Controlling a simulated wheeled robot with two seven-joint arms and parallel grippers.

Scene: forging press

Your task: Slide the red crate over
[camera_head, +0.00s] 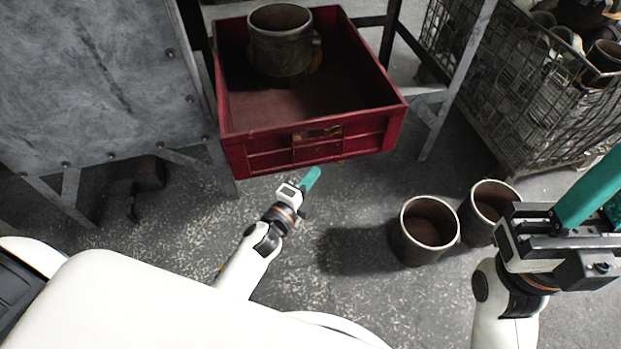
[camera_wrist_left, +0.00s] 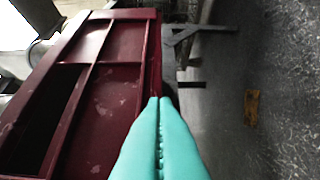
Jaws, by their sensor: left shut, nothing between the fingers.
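The red crate (camera_head: 310,148) stands at the top middle of the head view, raised above the floor, with its front wall facing me. A grey metal cup-shaped part (camera_head: 282,45) stands inside it near the back. My left gripper (camera_head: 311,179) is shut and empty, its teal fingers just below the crate's front bottom edge. In the left wrist view the shut fingertips (camera_wrist_left: 160,101) overlap the edge of the red crate (camera_wrist_left: 110,100); I cannot tell if they touch it. My right gripper (camera_head: 590,195) is at the right edge, partly cut off, with teal fingers.
Two metal cups, one (camera_head: 427,231) and another (camera_head: 488,210), stand on the floor at the right. A wire basket (camera_head: 530,85) full of parts is at the top right. A grey metal panel (camera_head: 95,80) on legs stands left.

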